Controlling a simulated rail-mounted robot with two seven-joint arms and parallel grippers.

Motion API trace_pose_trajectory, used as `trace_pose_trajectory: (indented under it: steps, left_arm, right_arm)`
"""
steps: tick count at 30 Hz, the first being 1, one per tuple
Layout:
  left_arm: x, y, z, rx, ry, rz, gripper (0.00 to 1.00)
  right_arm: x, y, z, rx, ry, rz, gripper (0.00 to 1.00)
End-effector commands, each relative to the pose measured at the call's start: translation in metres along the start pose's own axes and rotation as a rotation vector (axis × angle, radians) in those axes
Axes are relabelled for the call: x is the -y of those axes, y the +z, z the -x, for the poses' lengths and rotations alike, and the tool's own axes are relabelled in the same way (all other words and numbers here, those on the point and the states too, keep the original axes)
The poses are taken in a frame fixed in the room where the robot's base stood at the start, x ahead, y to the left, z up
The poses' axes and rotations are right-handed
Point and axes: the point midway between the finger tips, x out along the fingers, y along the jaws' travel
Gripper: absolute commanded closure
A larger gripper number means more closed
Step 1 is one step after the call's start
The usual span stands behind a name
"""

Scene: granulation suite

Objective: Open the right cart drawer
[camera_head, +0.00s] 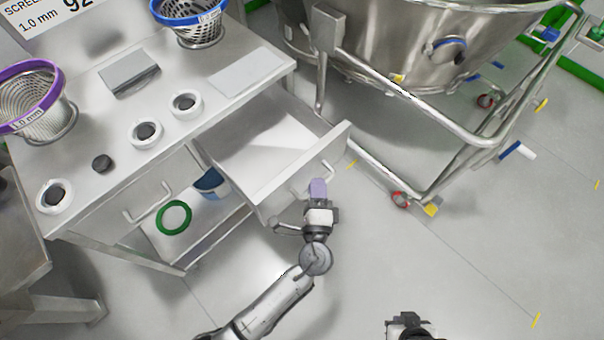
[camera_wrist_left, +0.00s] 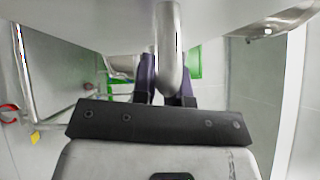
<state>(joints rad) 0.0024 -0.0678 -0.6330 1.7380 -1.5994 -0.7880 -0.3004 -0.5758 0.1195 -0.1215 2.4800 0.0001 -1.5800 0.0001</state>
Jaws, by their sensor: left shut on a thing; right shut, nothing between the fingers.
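The right cart drawer (camera_head: 262,150) is pulled out from the cart, and its inside looks empty. Its front panel carries a bar handle (camera_head: 328,172). My left gripper (camera_head: 318,188) is at that handle, with its purple fingers shut on it. In the left wrist view the handle (camera_wrist_left: 170,45) runs between the two dark purple fingers (camera_wrist_left: 166,88). My right gripper (camera_head: 408,322) shows only in part at the bottom edge of the head view, away from the cart, shut and empty.
The cart top (camera_head: 215,112) holds sieve baskets, a grey box and several round white pieces. The left drawer handle (camera_head: 148,205) is beside the open drawer. A green ring (camera_head: 174,217) lies on the lower shelf. A steel vessel on a wheeled frame (camera_head: 440,120) stands close at right. Floor in front is clear.

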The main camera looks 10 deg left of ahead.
Motion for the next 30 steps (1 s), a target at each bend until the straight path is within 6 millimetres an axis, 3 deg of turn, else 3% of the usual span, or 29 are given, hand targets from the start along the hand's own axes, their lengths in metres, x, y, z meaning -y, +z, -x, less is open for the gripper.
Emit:
trace_pose_trajectory:
  steps: [6, 17, 18, 24, 30]
  left_arm:
    - [0.003, -0.0106, 0.0105, -0.002, 0.0, 0.003, 1.0]
    - [0.0036, -0.0117, 0.0115, -0.002, -0.001, 0.001, 1.0]
    - [0.0036, -0.0117, 0.0115, -0.002, -0.001, 0.001, 0.84]
    - [0.0034, -0.0116, 0.0114, -0.002, 0.0, 0.001, 0.65]
    - [0.0031, -0.0115, 0.0114, -0.001, 0.0, 0.001, 0.61]
  right_arm:
    - [0.0001, 0.0029, -0.0034, 0.004, 0.0, -0.001, 1.0]
    - [0.0, 0.0031, -0.0033, 0.005, 0.0, -0.001, 1.0]
    - [0.0, 0.0031, -0.0034, 0.005, 0.0, -0.001, 1.0]
    - [-0.0001, 0.0032, -0.0034, 0.005, 0.0, -0.001, 1.0]
    - [-0.0001, 0.0032, -0.0034, 0.005, 0.0, -0.001, 1.0]
